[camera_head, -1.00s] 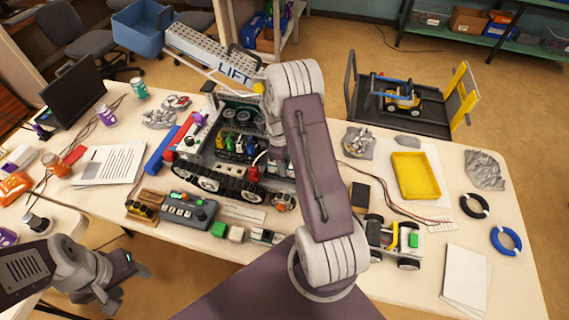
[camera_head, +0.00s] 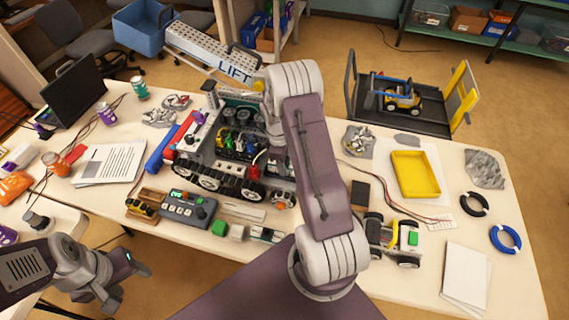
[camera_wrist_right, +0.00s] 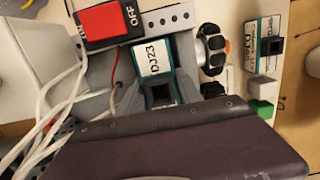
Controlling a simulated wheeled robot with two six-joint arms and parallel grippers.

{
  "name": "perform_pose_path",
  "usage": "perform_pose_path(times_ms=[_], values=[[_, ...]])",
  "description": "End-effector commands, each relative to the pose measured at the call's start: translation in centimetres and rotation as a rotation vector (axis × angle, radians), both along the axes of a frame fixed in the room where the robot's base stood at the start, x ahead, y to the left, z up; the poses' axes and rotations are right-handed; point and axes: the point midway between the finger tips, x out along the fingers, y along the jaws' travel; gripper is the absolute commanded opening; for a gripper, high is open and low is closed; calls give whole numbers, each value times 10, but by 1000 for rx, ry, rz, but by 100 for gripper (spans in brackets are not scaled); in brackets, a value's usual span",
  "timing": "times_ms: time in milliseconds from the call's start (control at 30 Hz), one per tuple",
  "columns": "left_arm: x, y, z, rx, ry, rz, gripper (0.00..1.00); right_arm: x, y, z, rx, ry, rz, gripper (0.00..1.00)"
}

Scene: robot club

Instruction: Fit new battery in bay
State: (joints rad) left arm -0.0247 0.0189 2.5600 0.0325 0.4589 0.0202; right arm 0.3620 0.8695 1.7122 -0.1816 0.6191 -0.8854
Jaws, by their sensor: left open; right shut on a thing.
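The tracked robot (camera_head: 222,178) stands on the table with its LIFT cover (camera_head: 212,55) raised. In the right wrist view a teal battery (camera_wrist_right: 153,62) with a white label reading DJZ3 sits between grey parts. My right gripper (camera_wrist_right: 155,85) is shut on this battery, within the tracked robot. How deep it sits in the bay cannot be told. In the head view my right forearm hides this spot. Another teal-and-white battery (camera_head: 265,235) lies on the table in front, also in the right wrist view (camera_wrist_right: 262,50). My left gripper (camera_head: 125,285) is open and empty off the table's front edge.
A red OFF switch (camera_wrist_right: 107,22) and loose white cables (camera_wrist_right: 58,100) are close to the held battery. A green block (camera_head: 219,228), grey control box (camera_head: 187,208) and small wheeled rover (camera_head: 393,240) stand nearby. A yellow tray (camera_head: 416,175) lies at right.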

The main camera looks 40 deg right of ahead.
Motion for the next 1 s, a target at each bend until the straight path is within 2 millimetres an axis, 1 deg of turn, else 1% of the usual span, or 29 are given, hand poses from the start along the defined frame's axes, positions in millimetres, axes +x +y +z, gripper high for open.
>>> perform_pose_path(times_ms=[33,600,867,900,933,967,1000], values=[[0,0,-1,0,0,0,54,-4,2,-5,5,12,0,0],[0,0,-7,0,0,0,54,-6,3,-16,8,18,-2,0],[0,0,-7,0,0,0,54,-6,4,-18,9,16,-2,0],[0,0,-8,0,0,0,54,-6,4,-18,9,16,-2,53],[0,0,-8,0,0,0,54,-6,4,-18,9,16,-2,61],[0,0,-8,0,0,0,54,-6,4,-18,9,16,-2,67],[0,0,-8,0,0,0,54,-6,4,-18,9,16,-2,67]])
